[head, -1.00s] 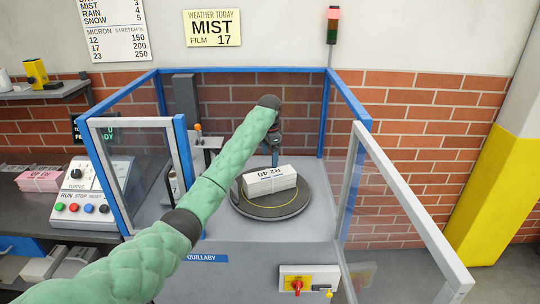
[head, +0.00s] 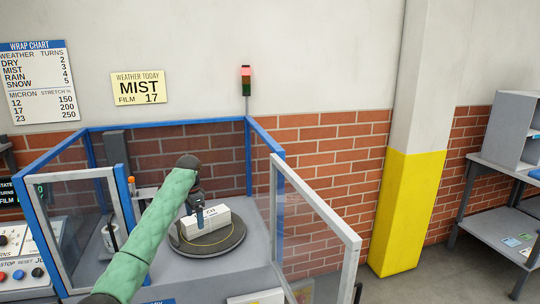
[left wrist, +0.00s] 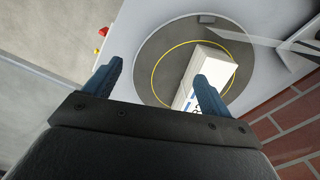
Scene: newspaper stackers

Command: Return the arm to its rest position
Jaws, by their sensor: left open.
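My left arm in its green padded sleeve reaches from the lower left into the blue-framed wrapping station. My left gripper (head: 199,207) points down over the turntable (head: 190,247), in front of part of the white newspaper bundle (head: 215,217). In the left wrist view the two blue fingers (left wrist: 157,72) are spread apart with nothing held between them. The bundle (left wrist: 212,70) lies on the dark round turntable (left wrist: 150,60), partly hidden behind one finger. I cannot tell the exact gap between finger and bundle. My right gripper is not in view.
A clear panel with a white frame (head: 318,204) stands at the station's right, with blue posts (head: 278,215) behind it. A control panel (head: 18,245) is at lower left. A yellow-and-white pillar (head: 408,210) and grey shelves (head: 500,170) stand right. A signal tower (head: 246,72) glows red.

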